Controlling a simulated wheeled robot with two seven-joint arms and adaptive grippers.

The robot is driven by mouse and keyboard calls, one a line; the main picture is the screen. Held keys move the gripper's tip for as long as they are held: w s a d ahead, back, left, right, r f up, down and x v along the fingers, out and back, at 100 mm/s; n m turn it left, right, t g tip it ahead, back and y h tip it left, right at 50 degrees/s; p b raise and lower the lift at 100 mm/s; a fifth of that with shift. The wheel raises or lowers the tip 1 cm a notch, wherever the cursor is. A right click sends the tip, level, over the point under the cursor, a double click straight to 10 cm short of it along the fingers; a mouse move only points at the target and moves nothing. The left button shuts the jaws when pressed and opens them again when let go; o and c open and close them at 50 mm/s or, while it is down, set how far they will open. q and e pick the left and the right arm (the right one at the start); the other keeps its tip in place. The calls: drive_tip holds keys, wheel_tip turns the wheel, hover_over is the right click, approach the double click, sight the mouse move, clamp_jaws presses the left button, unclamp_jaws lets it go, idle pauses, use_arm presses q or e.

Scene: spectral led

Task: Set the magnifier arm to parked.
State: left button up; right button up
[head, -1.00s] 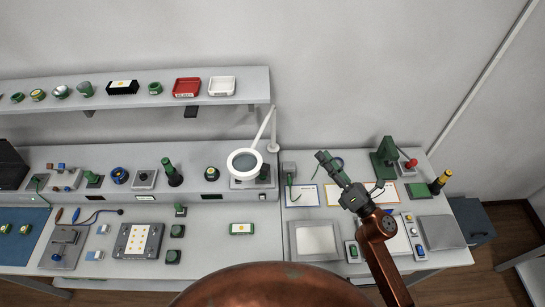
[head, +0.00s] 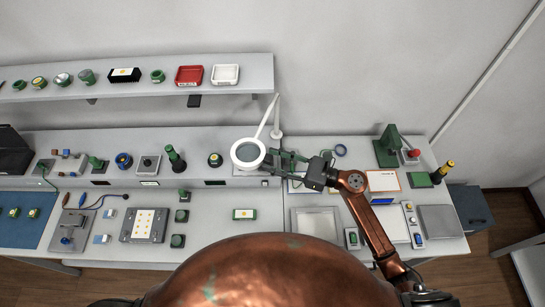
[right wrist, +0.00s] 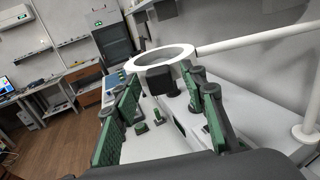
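The magnifier (head: 248,153) is a white ring with a lens, held over the back ledge of the bench. Its thin white arm (head: 266,116) runs up and folds back down to a white post (head: 276,134). My right gripper (head: 279,162) is open at the right edge of the ring. In the right wrist view, the ring (right wrist: 140,58) shows just beyond and between the spread green fingers (right wrist: 164,82), and the white arm (right wrist: 255,38) runs right to its post. Contact between fingers and ring cannot be told. My left gripper is out of view.
A shelf (head: 140,90) with small parts and red and white trays (head: 225,74) hangs behind the magnifier. Green stands and a black knob (head: 215,159) line the ledge to its left. A green press (head: 387,147) stands at right. The bench front is partly clear.

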drive_tip(key=shift+a, duration=0.3)
drive_tip(key=shift+c, duration=0.7)
clamp_jaws()
